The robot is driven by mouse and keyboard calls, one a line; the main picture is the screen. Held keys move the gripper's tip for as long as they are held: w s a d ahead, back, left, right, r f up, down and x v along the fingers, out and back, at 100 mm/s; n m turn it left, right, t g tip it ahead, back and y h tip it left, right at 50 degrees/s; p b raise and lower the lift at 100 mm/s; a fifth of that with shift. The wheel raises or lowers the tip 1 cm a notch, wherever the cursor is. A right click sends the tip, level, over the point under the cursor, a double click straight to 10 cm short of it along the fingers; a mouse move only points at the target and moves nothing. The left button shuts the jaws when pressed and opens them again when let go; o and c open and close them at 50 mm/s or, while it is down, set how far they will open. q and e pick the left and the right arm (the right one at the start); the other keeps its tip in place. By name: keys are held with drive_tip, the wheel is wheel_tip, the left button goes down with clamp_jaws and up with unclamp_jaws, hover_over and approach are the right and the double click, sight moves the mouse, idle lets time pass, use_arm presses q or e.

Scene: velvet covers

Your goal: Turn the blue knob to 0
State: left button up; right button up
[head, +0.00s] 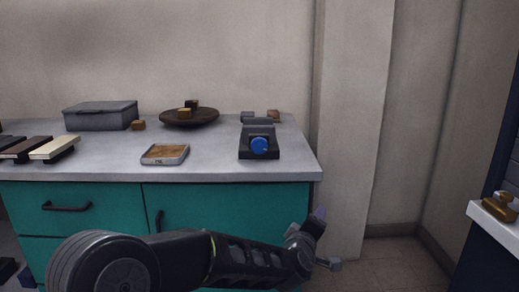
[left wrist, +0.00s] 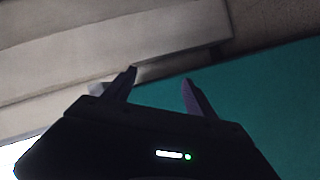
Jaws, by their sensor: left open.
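The blue knob (head: 259,146) is on the front of a dark grey device (head: 258,130) standing near the right front of the counter. Its setting and any markings are too small to read. My left gripper (head: 327,239) is in front of the counter's right end, lower than the top and apart from the knob. In the left wrist view its two fingers (left wrist: 159,92) are spread with nothing between them. The knob does not show in that view. My right gripper is in neither view.
The grey counter (head: 215,165) has teal fronts. On it are a shallow tray (head: 165,154), a brown dish (head: 189,117) with small blocks, a grey box (head: 101,115) and dark and cream bars (head: 54,149). A wall pillar (head: 352,120) stands right of the counter.

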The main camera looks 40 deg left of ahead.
use_arm(q)
drive_tip(key=s+a+r+m+y+p, duration=0.1)
drive_tip(key=s+a+r+m+p, duration=0.3)
drive_tip(key=m+p, duration=0.65)
drive_tip(key=n+y+p, duration=0.3)
drive_tip(key=y+p, duration=0.3)
approach(259, 147)
drive_tip(key=shift+x, duration=0.85)
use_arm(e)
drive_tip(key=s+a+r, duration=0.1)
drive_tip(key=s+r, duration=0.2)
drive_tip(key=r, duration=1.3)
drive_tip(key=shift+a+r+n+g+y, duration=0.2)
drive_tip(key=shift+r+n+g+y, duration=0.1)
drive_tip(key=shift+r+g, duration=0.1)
use_arm(q)
drive_tip(key=shift+w+r, duration=0.1)
drive_tip(key=shift+w, duration=0.05)
drive_tip(key=x, duration=0.7)
drive_tip(key=shift+w+a+b, duration=0.2)
drive_tip(key=shift+b, duration=0.1)
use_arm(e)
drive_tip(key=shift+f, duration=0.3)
use_arm(q)
drive_tip(key=shift+c, duration=0.6)
